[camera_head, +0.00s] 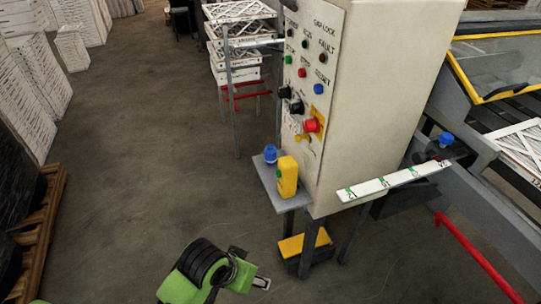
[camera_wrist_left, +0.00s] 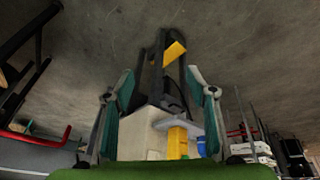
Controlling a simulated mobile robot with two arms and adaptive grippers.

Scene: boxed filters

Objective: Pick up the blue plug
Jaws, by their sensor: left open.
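A blue plug (camera_head: 270,153) stands on a small grey shelf (camera_head: 262,173) on the front of the control cabinet, beside a yellow block with a green button (camera_head: 288,178). A second blue plug (camera_head: 446,139) sits on a dark bracket at the right, beyond the cabinet. My left gripper (camera_head: 252,268) is below and in front of the shelf, apart from it, open and empty. In the left wrist view its two fingers (camera_wrist_left: 160,75) are spread, and a blue plug (camera_wrist_left: 201,147) shows partly, beside the yellow block (camera_wrist_left: 177,140). My right gripper is not in view.
The tall control cabinet (camera_head: 390,80) carries buttons and a red knob (camera_head: 312,125). A labelled white strip (camera_head: 393,182) juts out to its right. A yellow-topped pedal (camera_head: 304,243) lies below. A rack of boxed filters (camera_head: 236,75) stands behind.

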